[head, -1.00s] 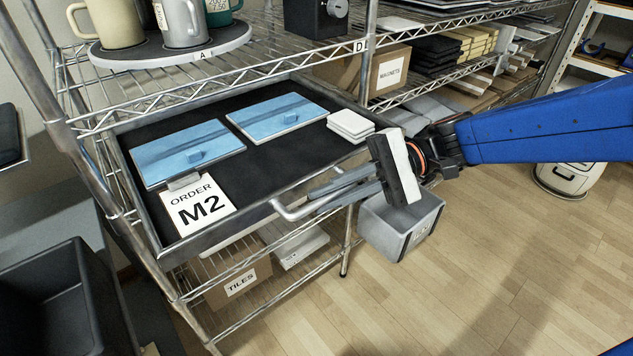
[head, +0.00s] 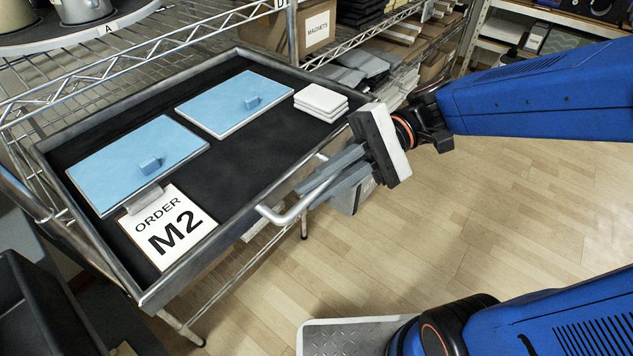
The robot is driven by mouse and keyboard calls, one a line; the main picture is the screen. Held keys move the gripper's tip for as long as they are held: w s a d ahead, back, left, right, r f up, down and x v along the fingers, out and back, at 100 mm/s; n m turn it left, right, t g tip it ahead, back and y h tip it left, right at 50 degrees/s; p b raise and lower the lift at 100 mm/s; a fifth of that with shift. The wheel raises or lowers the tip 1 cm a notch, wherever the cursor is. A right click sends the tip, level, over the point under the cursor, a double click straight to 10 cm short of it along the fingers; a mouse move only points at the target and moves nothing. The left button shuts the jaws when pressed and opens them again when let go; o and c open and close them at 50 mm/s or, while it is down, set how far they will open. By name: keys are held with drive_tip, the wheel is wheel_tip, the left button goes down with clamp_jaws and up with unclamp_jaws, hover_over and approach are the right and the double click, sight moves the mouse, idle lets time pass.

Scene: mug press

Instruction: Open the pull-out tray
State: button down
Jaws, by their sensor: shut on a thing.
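The pull-out tray (head: 262,141) is a dark tray with a grey metal rim, and it stands well out from the wire shelf. Its bar handle (head: 284,217) runs along the front edge at the right. My gripper (head: 325,180) is shut on the handle, with its fingers around the bar's middle stretch; the exact contact is partly hidden by the fingers. On the tray lie two blue panels (head: 190,145) (head: 215,90) with small knobs, a stack of white tiles (head: 321,101) and a card reading ORDER M2 (head: 168,225).
A dark open container (head: 40,310) stands at the lower left. The wire shelf above (head: 130,52) carries a round board (head: 125,22) with mugs. The wooden floor (head: 500,210) at the right is clear.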

drive_tip(key=c, duration=2.1)
unclamp_jaws()
drive_tip(key=shift+w+d, duration=0.1)
drive_tip(key=shift+w, duration=0.05)
drive_tip(key=shift+v, duration=5.85)
drive_tip(key=s+d+f+t+h, duration=0.2)
drive_tip(key=d+f+t+h, duration=0.1)
drive_tip(key=f+h, duration=0.15)
drive_tip(key=s+d+f+t+h, duration=0.3)
drive_tip(key=f, duration=0.3)
drive_tip(key=w+d+t+h, duration=0.1)
drive_tip(key=d+t+h, duration=0.1)
drive_tip(key=d, duration=0.1)
drive_tip(key=w+d+t+h, duration=0.1)
drive_tip(key=d+t+h, duration=0.1)
drive_tip(key=d, duration=0.2)
drive_tip(key=w+d+t+h, duration=0.1)
drive_tip(key=d+t+h, duration=0.1)
drive_tip(key=d, duration=0.2)
drive_tip(key=shift+w+d+f+t, duration=0.15)
drive_tip(key=shift+w+f+t, duration=0.15)
drive_tip(key=shift+t, duration=0.1)
